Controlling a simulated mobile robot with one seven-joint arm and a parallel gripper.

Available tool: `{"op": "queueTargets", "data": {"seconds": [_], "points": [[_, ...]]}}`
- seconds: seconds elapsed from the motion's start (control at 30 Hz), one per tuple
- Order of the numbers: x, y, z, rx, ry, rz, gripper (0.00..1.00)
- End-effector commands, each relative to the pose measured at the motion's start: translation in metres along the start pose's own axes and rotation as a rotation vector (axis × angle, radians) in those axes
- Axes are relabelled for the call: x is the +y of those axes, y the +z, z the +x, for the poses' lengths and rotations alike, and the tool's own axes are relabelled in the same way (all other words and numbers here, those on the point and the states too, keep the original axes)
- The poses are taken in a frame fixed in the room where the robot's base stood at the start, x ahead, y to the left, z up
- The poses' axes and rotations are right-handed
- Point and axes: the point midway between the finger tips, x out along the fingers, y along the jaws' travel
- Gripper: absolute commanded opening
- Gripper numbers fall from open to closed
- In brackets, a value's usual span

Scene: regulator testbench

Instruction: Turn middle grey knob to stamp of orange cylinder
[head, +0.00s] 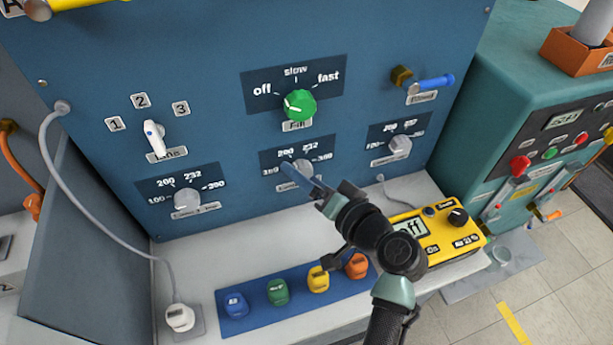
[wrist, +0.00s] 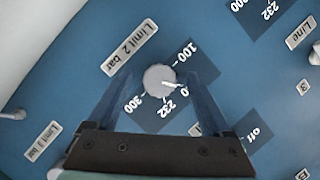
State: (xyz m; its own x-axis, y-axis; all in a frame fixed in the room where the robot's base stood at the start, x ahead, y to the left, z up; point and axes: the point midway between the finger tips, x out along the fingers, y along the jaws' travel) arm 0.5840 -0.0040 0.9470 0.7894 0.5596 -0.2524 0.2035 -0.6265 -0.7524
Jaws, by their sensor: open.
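The middle grey knob (head: 303,167) sits on the blue panel below the green knob, on a dark scale plate labelled from 100 to 300 with 200 and 232. In the wrist view the knob (wrist: 159,80) is round and light grey; its white mark points toward the label partly hidden by a finger, apparently 200. My gripper (wrist: 158,90) is open, with one finger on each side of the knob; contact is not visible. In the head view my gripper (head: 312,186) partly covers the knob. The orange cylinder (head: 356,266) stands on the bench; its stamp is too small to read.
Blue (head: 235,304), green (head: 277,292) and yellow (head: 318,279) cylinders share the blue mat (head: 300,303) with it. Other grey knobs are left (head: 186,199) and right (head: 399,146). A yellow meter (head: 455,240) reading "off" stands right of my arm.

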Motion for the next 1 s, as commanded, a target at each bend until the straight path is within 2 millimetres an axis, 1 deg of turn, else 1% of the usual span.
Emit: {"op": "queueTargets", "data": {"seconds": [0.07,0.17,0.27,0.5,0.63,0.7,0.8,1.0], "points": [[0.000,0.000,-0.004,0.001,0.001,0.000,0.84],[0.001,-0.001,-0.016,0.004,0.001,0.001,0.84],[0.002,0.000,-0.035,0.004,0.003,0.001,0.84],[0.002,0.000,-0.089,0.003,0.003,0.001,0.84],[0.001,0.000,-0.111,0.002,0.003,0.001,0.84],[0.001,0.000,-0.119,0.002,0.001,0.002,0.84],[0.001,0.000,-0.127,0.001,0.001,0.001,0.84],[0.000,0.000,-0.130,-0.001,0.001,0.001,0.84]]}}
